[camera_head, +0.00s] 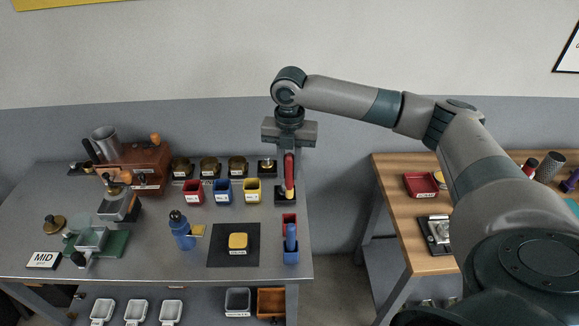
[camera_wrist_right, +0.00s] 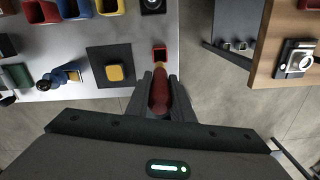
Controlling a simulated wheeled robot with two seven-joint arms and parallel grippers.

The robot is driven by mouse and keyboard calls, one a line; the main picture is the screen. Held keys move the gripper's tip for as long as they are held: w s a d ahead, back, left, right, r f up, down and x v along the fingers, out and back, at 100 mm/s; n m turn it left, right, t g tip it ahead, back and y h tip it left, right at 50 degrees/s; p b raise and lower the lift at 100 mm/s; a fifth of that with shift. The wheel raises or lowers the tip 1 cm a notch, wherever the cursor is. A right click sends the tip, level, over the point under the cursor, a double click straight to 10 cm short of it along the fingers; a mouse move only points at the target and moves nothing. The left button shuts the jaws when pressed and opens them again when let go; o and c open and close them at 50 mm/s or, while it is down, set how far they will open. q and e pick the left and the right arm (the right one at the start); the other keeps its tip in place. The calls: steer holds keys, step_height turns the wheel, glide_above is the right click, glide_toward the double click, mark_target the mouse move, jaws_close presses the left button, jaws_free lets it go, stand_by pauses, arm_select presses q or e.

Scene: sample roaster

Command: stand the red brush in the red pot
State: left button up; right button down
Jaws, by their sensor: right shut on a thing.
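The red brush (camera_head: 289,171) hangs upright, bristles down, from my right gripper (camera_head: 289,152), which is shut on its handle. In the right wrist view the red brush (camera_wrist_right: 160,94) sits between the two fingers of the right gripper (camera_wrist_right: 160,82). The red pot (camera_head: 289,219) stands near the table's right edge, in front of and lower in the picture than the brush. In the wrist view the red pot (camera_wrist_right: 159,53) shows just beyond the brush, which partly covers that area. My left gripper is in neither view.
A blue pot (camera_head: 291,257) with a blue brush (camera_head: 291,234) stands in front of the red pot. Red (camera_head: 193,191), blue (camera_head: 222,190) and yellow (camera_head: 252,190) cups stand farther left. A dark mat (camera_head: 220,259) lies to the left. A floor gap separates the wooden table (camera_head: 395,165).

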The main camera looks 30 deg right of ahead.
mark_target(289, 185)
steer(key=shift+f+b, duration=0.35)
steer(key=shift+f, duration=2.6)
steer(key=shift+f, duration=0.15)
step_height(289, 185, down, 7)
steer(key=b, duration=0.1)
steer(key=shift+b, duration=0.3)
steer(key=shift+f, duration=1.35)
steer(key=c, duration=1.5)
jaws_free()
steer(key=shift+o, duration=0.2)
steer(key=shift+r, duration=0.1)
